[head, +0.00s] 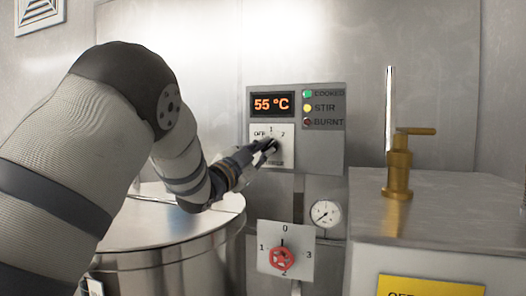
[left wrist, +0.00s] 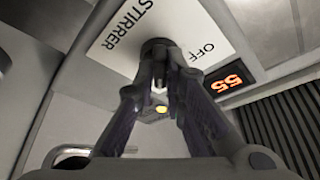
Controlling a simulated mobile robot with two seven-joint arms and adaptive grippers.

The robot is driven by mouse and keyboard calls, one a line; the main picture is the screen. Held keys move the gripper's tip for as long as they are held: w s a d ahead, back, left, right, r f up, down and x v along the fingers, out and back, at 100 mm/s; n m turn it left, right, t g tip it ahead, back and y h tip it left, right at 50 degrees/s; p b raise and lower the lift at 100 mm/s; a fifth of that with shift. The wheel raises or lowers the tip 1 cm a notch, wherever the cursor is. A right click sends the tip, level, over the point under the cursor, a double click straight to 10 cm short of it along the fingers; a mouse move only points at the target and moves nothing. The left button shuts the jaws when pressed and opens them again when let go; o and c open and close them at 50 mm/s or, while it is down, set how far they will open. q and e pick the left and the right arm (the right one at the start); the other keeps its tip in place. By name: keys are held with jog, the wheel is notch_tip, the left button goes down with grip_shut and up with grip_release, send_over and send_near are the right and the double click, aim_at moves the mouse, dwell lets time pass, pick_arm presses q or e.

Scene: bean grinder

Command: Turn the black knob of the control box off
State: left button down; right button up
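The control box (head: 335,150) is a grey panel on the back wall with an orange 55 °C display (head: 272,104). Its white dial plate (head: 285,131) carries the marks OFF, 1 and 2; the plate reads STIRRER in the left wrist view (left wrist: 112,42). The black knob (left wrist: 157,45) sits on this plate. My left gripper (head: 266,148) reaches it from the left, and its fingertips (left wrist: 162,62) close on both sides of the knob. The fingers mostly hide the knob in the head view, so I cannot tell its pointing direction. My right gripper is in neither view.
Below the box, a red valve knob (head: 281,258) sits on a plate marked 0 to 3, beside a round gauge (head: 325,213). A metal pot (head: 175,262) stands under my left arm. A steel cabinet (head: 450,225) with a brass valve (head: 399,165) stands at the right.

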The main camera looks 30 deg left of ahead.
pick_arm(q)
jog(key=shift+n, duration=0.4)
jog(key=n+y, duration=0.2)
jog(key=n, duration=0.1)
jog(key=n+t+y, duration=0.1)
jog(key=n+y, duration=0.1)
jog(key=n, duration=0.2)
jog(key=shift+d+f+n, duration=0.15)
jog(key=shift+d+n, duration=0.05)
jog(key=shift+n, duration=0.1)
jog(key=n+y, duration=0.2)
jog(key=n, duration=0.2)
jog(key=n+g+y, duration=0.1)
jog(key=n+y, duration=0.1)
jog(key=n, duration=0.2)
jog(key=shift+w+d, duration=0.1)
jog(key=shift+d, duration=0.1)
jog(key=n+g+y, duration=0.1)
jog(key=n, duration=0.2)
jog(key=n+g+y, duration=0.1)
jog(key=n, duration=0.2)
jog(key=n+y, duration=0.1)
jog(key=n, duration=0.1)
jog(key=shift+d+n+g+y, duration=0.2)
jog(key=shift+n+g+y, duration=0.2)
jog(key=c, duration=1.7)
grip_release()
jog(key=shift+o, duration=0.2)
jog(key=shift+d, duration=0.1)
